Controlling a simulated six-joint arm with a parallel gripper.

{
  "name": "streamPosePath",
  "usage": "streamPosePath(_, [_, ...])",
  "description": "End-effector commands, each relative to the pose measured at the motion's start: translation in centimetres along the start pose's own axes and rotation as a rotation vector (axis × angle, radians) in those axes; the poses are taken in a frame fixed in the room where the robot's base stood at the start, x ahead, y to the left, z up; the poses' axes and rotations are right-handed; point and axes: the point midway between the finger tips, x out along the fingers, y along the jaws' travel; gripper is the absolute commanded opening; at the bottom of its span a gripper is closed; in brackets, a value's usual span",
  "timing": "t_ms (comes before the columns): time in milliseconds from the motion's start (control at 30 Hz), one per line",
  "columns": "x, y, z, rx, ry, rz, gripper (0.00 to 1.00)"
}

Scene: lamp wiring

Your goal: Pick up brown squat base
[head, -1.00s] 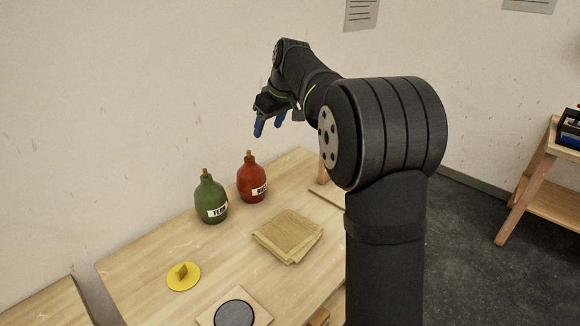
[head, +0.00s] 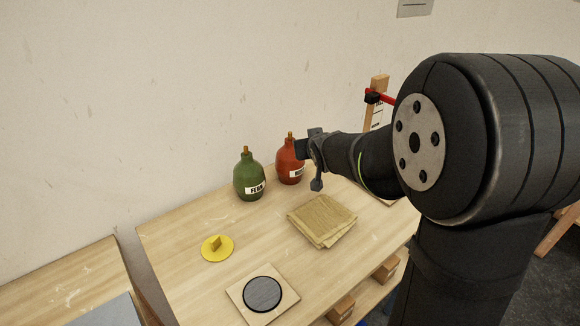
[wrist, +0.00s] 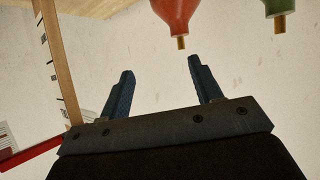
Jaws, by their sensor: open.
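I see two rounded lamp bases with narrow necks and brass tips, and no plainly brown one. The red base (head: 290,160) stands upright towards the back of the table with a white label, partly hidden by my gripper (head: 307,167). The green base (head: 249,175), labelled FERN, stands to its left. In the wrist view, which is upside down, the red base (wrist: 175,14) hangs from the top edge, beyond and just right of the gap between the blue fingers (wrist: 160,70). The green base (wrist: 281,8) is at the upper right corner. My gripper is open and empty.
A yellow disc with an upright tab (head: 217,248), a stack of tan sheets (head: 321,220) and a square board with a dark round pad (head: 262,293) lie on the table (head: 185,225). A wooden post with a scale and red clamp (head: 377,100) stands behind my arm.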

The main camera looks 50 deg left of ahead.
Motion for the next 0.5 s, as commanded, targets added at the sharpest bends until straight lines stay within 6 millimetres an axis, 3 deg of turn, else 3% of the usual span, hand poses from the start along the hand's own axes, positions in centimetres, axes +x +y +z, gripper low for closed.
streamPosePath(267, [-2.0, -2.6, 1.4, 0.049, 0.112, -0.080, 0.59])
streamPosePath(500, [0.6, -2.9, 1.2, 0.053, 0.117, -0.084, 0.59])
